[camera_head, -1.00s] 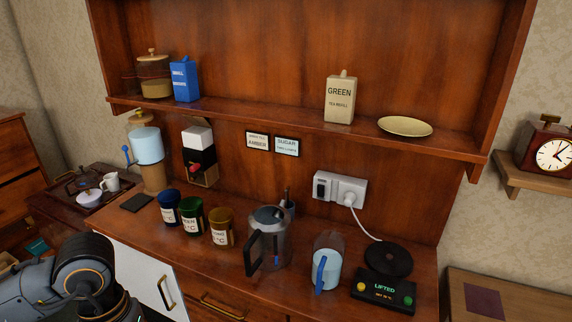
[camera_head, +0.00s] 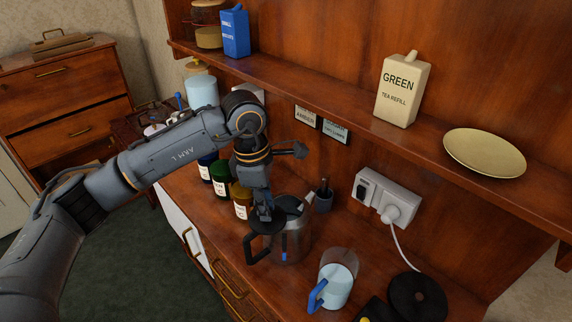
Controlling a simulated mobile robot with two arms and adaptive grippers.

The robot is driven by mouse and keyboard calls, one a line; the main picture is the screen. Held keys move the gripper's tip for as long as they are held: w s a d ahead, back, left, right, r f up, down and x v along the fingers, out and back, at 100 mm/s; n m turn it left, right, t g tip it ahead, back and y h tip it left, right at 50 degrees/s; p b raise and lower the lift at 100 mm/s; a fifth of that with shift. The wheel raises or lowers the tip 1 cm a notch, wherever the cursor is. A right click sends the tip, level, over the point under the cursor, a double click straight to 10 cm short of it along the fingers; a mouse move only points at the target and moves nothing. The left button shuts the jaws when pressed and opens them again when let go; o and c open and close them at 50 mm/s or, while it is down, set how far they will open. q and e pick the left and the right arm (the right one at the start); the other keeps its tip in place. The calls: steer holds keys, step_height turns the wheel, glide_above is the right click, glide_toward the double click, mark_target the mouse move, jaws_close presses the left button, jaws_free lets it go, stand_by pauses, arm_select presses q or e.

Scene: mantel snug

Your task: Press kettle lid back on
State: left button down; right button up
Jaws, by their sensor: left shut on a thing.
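The kettle (camera_head: 293,240) stands on the wooden counter, a grey see-through body with a black handle (camera_head: 256,248) on its left side and a blue gauge strip. My left gripper (camera_head: 265,211) points down at the kettle's top, on the handle side. It is shut on a dark round piece, which looks like the kettle lid (camera_head: 268,225). The lid overlaps the handle side of the kettle's rim in this view. Whether it touches the rim I cannot tell. The gripper hides part of the opening. My right gripper is not in view.
A clear jug with a blue handle (camera_head: 337,282) stands right of the kettle. The round black kettle base (camera_head: 418,298) is farther right. A dark pen cup (camera_head: 323,200) stands behind the kettle. Several labelled canisters (camera_head: 221,180) stand left. A shelf (camera_head: 350,122) overhangs the counter.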

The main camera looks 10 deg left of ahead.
arm_select(q)
steer(key=w+d+r+n+t+p, duration=0.1)
steer(key=w+d+r+n+p, duration=0.2)
steer(key=w+n, duration=0.65)
steer(key=shift+s+f+n+y+b, duration=0.15)
steer(key=shift+s+f+n+b, duration=0.25)
steer(key=shift+f+b, duration=0.25)
steer(key=shift+s+f+n+y+b, duration=0.1)
steer(key=shift+s+f+n+b, duration=0.25)
steer(key=shift+f+n+b, duration=0.25)
steer(key=shift+s+f+n+y+b, duration=0.15)
steer(key=shift+s+f+n+b, duration=0.2)
steer(key=shift+f+b, duration=1)
steer(key=shift+f, duration=0.1)
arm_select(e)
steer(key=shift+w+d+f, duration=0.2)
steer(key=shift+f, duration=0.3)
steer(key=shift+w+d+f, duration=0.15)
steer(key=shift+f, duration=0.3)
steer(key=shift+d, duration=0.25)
arm_select(q)
steer(key=shift+b, duration=0.4)
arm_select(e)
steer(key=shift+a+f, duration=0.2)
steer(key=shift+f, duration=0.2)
